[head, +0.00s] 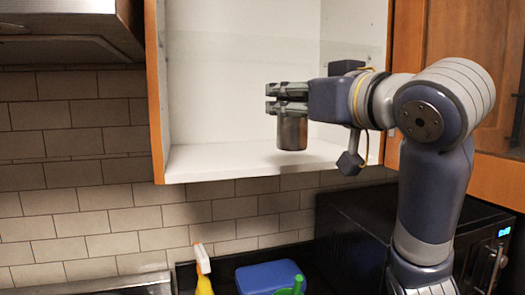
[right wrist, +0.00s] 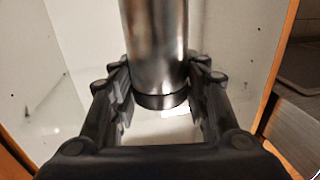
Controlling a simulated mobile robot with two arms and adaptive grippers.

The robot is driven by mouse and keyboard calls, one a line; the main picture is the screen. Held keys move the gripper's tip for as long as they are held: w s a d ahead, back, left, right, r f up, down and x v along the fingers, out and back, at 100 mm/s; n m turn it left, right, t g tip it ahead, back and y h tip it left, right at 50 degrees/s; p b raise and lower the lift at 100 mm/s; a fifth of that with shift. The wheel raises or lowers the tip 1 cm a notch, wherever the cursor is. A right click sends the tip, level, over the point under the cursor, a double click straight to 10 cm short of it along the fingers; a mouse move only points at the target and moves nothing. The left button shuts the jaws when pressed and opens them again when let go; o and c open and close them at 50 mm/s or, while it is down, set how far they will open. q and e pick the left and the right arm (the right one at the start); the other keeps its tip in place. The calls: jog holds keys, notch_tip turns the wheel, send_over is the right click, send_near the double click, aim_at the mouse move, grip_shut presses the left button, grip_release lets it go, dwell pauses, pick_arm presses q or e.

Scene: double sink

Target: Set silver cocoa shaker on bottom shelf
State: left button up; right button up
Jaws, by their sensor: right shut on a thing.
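The silver cocoa shaker (head: 292,134) is upright in my right gripper (head: 287,98), at the open cabinet, low over the bottom shelf (head: 230,163). I cannot tell from the head view whether its base touches the shelf. In the right wrist view the shaker (right wrist: 156,45) is a shiny metal cylinder with a dark band at one end, and the fingers of the right gripper (right wrist: 160,92) close on its two sides. The shaker's upper part is hidden by the fingers in the head view. My left gripper is not in view.
The cabinet's left side panel (head: 156,95) and the wooden door (head: 450,45) at right flank the opening. The shelf left of the shaker is clear. A range hood (head: 65,25) is at upper left. Below are a black microwave (head: 350,235), a yellow spray bottle (head: 203,284) and a blue container (head: 265,277).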

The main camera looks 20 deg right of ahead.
jog(key=shift+w+r, duration=0.2)
jog(key=w+f+p, duration=0.1)
jog(key=w+p, duration=0.1)
jog(key=w, duration=0.3)
jog(key=w+d+f+p, duration=0.1)
jog(key=w+f+p, duration=0.1)
jog(key=w, duration=0.3)
jog(key=w+f+p, duration=0.1)
jog(key=w+p, duration=0.2)
jog(key=w, duration=0.2)
jog(key=shift+d+f, duration=0.25)
jog(key=shift+f, duration=0.25)
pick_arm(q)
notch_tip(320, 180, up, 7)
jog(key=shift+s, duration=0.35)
pick_arm(e)
jog(key=shift+s, duration=0.1)
